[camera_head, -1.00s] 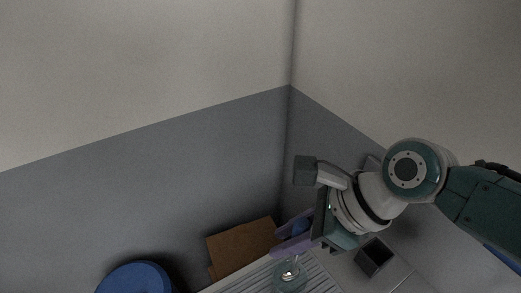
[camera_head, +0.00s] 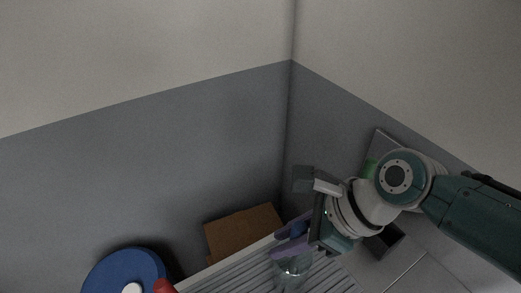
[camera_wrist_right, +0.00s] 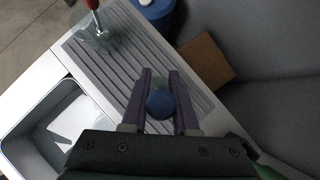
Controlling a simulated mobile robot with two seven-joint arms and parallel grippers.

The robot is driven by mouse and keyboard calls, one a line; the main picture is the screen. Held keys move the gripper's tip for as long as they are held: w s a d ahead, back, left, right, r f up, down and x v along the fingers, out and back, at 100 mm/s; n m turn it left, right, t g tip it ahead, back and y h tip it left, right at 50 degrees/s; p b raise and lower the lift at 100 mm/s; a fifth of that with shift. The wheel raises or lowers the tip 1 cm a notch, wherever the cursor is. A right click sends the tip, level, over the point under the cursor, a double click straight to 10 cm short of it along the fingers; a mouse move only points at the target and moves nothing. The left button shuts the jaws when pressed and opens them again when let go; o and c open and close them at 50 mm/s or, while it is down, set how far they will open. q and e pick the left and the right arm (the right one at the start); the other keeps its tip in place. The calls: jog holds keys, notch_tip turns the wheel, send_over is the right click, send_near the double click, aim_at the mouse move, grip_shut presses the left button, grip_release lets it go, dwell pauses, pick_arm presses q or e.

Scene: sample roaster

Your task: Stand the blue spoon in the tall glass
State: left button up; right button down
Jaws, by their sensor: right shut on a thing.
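My right gripper (camera_head: 291,240), with purple fingers, is shut on the blue spoon (camera_head: 299,229). In the right wrist view the fingers (camera_wrist_right: 161,76) hold it, and its round blue end (camera_wrist_right: 160,104) faces the camera. The rest of the spoon is mostly hidden. A clear glass (camera_head: 291,271) stands on the ribbed drainboard just below the fingers in the head view. In the wrist view only a faint clear shape shows behind the blue end, so I cannot tell whether the spoon's lower end is inside the glass. My left gripper is out of view.
A second clear vessel (camera_wrist_right: 97,38) with a red-handled thing (camera_wrist_right: 91,4) stands at the drainboard's far end. A sink basin (camera_wrist_right: 62,122) lies left in the wrist view. A brown board (camera_head: 243,232), a blue round container (camera_head: 122,272) and a dark open box (camera_head: 384,242) are nearby.

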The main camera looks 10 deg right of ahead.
jog(key=shift+f, duration=0.25)
jog(key=c, duration=0.6)
grip_release()
jog(key=p+v, duration=0.3)
jog(key=v, duration=0.7)
jog(key=shift+a, duration=0.1)
